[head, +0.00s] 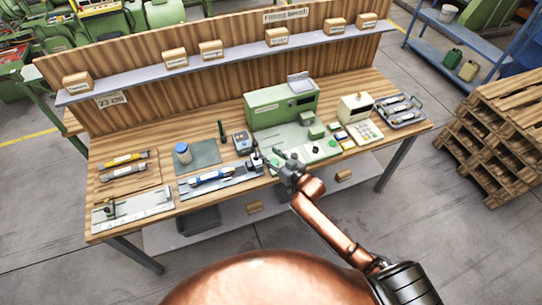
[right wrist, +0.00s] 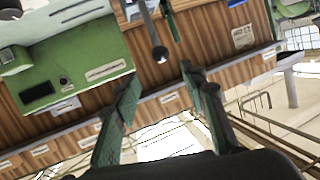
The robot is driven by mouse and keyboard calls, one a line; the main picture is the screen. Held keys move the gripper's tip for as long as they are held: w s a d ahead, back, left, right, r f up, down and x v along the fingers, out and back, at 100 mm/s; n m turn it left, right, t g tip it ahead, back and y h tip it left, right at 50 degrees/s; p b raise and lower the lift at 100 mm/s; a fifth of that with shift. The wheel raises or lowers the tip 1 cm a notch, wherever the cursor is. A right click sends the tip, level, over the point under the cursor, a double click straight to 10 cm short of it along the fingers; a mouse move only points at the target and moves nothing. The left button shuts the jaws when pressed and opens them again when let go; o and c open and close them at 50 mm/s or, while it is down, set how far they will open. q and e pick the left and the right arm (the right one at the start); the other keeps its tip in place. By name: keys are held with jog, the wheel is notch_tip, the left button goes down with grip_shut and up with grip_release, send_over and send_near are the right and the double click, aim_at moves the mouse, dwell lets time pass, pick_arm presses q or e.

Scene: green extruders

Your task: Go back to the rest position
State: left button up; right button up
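My right gripper (head: 270,159) is over the front middle of the workbench (head: 165,195), in front of the green machine (head: 282,104). In the right wrist view its two green fingers (right wrist: 162,95) stand apart with nothing held between them. The copper right arm reaches in from the lower right of the head view. The green machine also shows at upper left in the right wrist view (right wrist: 70,65). My left gripper is in neither view.
On the bench are a blue-and-white tool on a grey tray (head: 215,178), a blue-capped jar (head: 183,152), a small beige machine (head: 355,107) and a metal tray (head: 400,110). A shelf with boxes (head: 230,62) runs behind. Stacked pallets (head: 500,130) stand right.

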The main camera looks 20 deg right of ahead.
jog(key=shift+s, duration=0.25)
dwell(0.3)
jog(key=s+d+f+g+h+b, duration=0.15)
jog(key=s+d+f+b, duration=0.35)
jog(key=f, duration=1)
jog(key=s+d+f+m+g+h, duration=0.1)
jog(key=s+d+f+g, duration=0.15)
jog(key=s+f, duration=0.85)
jog(key=s+d+f+g+h+b, duration=0.2)
jog(key=s+d+f+b, duration=0.1)
jog(key=f, duration=1.5)
jog(key=s+d+f+g+b, duration=0.2)
jog(key=s+f+g+b, duration=0.1)
jog(key=s+f, duration=1.45)
jog(key=s+a+f+g+b, duration=0.1)
jog(key=s+f, duration=0.3)
jog(key=s, duration=0.8)
jog(key=s+a+f+g+b, duration=0.1)
jog(key=s+f+g+b, duration=0.1)
jog(key=s, duration=1.1)
notch_tip(320, 180, down, 3)
jog(key=shift+r+g, duration=0.1)
jog(key=shift+g, duration=0.5)
